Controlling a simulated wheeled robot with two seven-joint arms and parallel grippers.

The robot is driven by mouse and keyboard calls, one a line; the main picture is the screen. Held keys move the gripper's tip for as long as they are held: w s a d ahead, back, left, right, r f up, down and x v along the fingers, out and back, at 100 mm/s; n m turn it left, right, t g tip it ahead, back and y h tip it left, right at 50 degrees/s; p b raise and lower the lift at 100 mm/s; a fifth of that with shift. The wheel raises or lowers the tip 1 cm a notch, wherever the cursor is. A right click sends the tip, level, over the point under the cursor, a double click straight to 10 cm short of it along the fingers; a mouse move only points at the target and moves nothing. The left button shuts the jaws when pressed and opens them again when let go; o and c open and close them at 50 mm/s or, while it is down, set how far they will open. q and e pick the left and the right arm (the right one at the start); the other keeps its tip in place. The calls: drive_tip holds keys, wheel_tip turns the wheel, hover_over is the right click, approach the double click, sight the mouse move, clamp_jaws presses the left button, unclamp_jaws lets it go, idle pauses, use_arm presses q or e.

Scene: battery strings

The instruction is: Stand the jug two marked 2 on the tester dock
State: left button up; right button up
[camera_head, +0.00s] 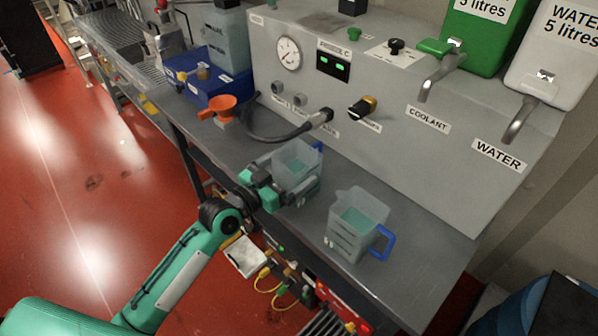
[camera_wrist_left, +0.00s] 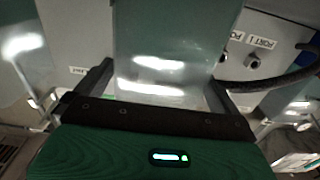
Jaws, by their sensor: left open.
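Two clear jugs with green liquid and blue handles stand upright on the grey bench. One jug (camera_head: 297,162) is left of centre in the head view, with my left gripper (camera_head: 280,186) right at its near side. The other jug (camera_head: 352,222) stands apart to the right, its handle facing right. No number 2 is readable on either jug. In the left wrist view, the two fingers of my left gripper (camera_wrist_left: 155,88) are spread, with a translucent jug body (camera_wrist_left: 162,45) between them. The tester dock cannot be told for certain. My right gripper is not in view.
A grey console (camera_head: 385,85) with gauge, ports and a black hose (camera_head: 270,135) stands behind the jugs. Coolant (camera_head: 425,88) and water taps (camera_head: 518,120) are at right. Bare bench (camera_head: 425,250) lies at right.

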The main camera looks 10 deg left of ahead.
sight(309, 155)
use_arm(q)
drive_tip(key=x, duration=0.3)
drive_tip(key=shift+w+d+p, duration=0.2)
drive_tip(key=shift+w+p, duration=0.05)
drive_tip(key=shift+p, duration=0.1)
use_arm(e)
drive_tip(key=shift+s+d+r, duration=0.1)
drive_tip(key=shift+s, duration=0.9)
use_arm(q)
drive_tip(key=c, duration=1.1)
drive_tip(key=shift+r, duration=0.15)
drive_tip(key=c, duration=0.3)
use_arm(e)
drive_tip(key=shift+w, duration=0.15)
